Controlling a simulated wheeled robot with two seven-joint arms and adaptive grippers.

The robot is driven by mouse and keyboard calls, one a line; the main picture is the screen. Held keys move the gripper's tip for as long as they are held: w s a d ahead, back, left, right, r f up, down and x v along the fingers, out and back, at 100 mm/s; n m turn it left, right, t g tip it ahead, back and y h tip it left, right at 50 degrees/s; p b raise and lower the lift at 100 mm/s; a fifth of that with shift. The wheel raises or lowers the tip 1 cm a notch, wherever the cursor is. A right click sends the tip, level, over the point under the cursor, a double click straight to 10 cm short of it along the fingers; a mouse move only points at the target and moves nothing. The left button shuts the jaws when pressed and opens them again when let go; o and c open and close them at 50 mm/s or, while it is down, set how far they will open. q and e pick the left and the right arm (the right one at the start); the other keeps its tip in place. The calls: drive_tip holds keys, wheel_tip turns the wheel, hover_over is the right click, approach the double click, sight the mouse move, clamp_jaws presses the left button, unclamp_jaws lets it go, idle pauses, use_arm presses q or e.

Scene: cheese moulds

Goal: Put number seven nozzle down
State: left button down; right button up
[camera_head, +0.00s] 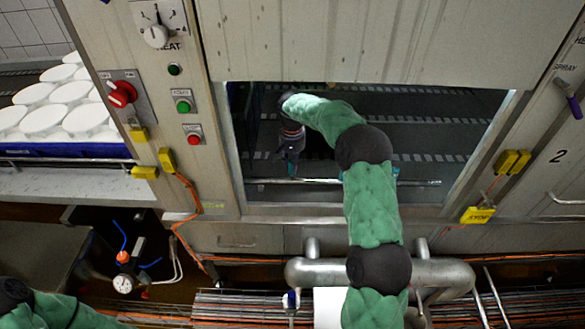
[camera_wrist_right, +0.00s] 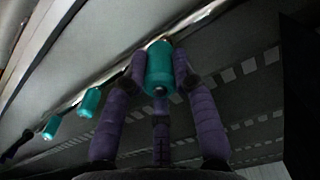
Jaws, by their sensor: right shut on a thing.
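My right gripper (camera_head: 290,160) reaches through the opening in the metal cabinet, down by a thin metal pipe (camera_head: 420,183). In the right wrist view its purple fingers (camera_wrist_right: 160,85) are shut around a teal nozzle (camera_wrist_right: 160,65). The nozzle's far end overlaps the shiny pipe, and I cannot tell whether it is joined to it. Two more teal nozzles (camera_wrist_right: 89,102) (camera_wrist_right: 52,127) sit along the pipe to the left. No number is readable on any nozzle. My left arm shows only at the bottom left corner, and its gripper is out of view.
A conveyor (camera_head: 400,105) with pale dashes lies inside. Red knob (camera_head: 121,94) and green button (camera_head: 183,106) are on the left panel. White moulds (camera_head: 45,118) stand at the left. Large pipes (camera_head: 440,272) run below.

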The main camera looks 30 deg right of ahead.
drive_tip(key=shift+w+d, duration=0.55)
drive_tip(key=shift+w, duration=0.3)
wheel_tip(320, 180, down, 4)
drive_tip(key=shift+r+b, duration=0.25)
drive_tip(key=shift+b, duration=0.85)
drive_tip(key=shift+f, duration=0.35)
drive_tip(key=shift+f, duration=0.25)
drive_tip(key=o, duration=1)
